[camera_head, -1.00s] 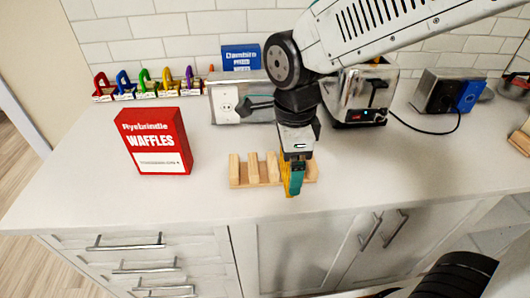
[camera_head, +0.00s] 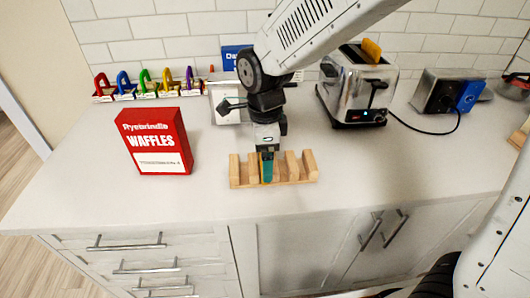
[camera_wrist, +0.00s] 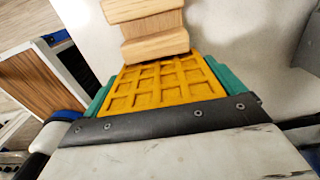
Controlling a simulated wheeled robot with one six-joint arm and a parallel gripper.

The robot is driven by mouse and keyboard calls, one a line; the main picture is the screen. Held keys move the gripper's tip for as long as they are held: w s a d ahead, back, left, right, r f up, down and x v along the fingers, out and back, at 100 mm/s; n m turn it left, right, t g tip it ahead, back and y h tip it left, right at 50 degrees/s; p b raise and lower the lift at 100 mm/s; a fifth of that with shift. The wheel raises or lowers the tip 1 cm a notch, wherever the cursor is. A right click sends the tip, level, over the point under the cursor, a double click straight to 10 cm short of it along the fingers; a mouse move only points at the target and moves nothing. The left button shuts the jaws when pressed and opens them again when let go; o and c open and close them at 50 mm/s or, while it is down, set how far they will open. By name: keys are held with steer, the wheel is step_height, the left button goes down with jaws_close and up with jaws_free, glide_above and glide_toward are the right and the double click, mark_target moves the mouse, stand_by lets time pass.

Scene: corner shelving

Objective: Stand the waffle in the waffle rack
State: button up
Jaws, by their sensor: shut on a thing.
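The wooden waffle rack (camera_head: 240,181) stands on the counter, a row of upright posts with slots between them. My gripper (camera_head: 267,171) points down at the rack's middle, between posts. Its green fingers are shut on a golden waffle (camera_wrist: 165,86), gripped from both sides in the wrist view. In the head view the fingers hide most of this waffle. Wooden rack posts (camera_wrist: 150,30) show right beyond the waffle's far edge in the wrist view. I cannot tell whether the waffle touches the rack's base.
A chrome toaster (camera_head: 345,92) stands behind right, with a yellow-orange piece (camera_head: 371,49) sticking out of its top. A red waffle box (camera_head: 155,142) stands left of the rack. Counter in front of the box is clear.

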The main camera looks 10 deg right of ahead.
steer(key=shift+f, duration=0.2)
steer(key=o, duration=0.6)
step_height(320, 180, up, 12)
steer(key=shift+r, duration=0.25)
steer(key=s+d+n, duration=0.9)
steer(key=d, duration=0.1)
steer(key=s+d+n+t, duration=0.1)
steer(key=s+d+n, duration=0.8)
steer(key=s+d, duration=0.1)
steer(key=shift+s+d+f, duration=0.1)
steer(key=shift+s+d, duration=0.05)
steer(key=shift+s, duration=0.1)
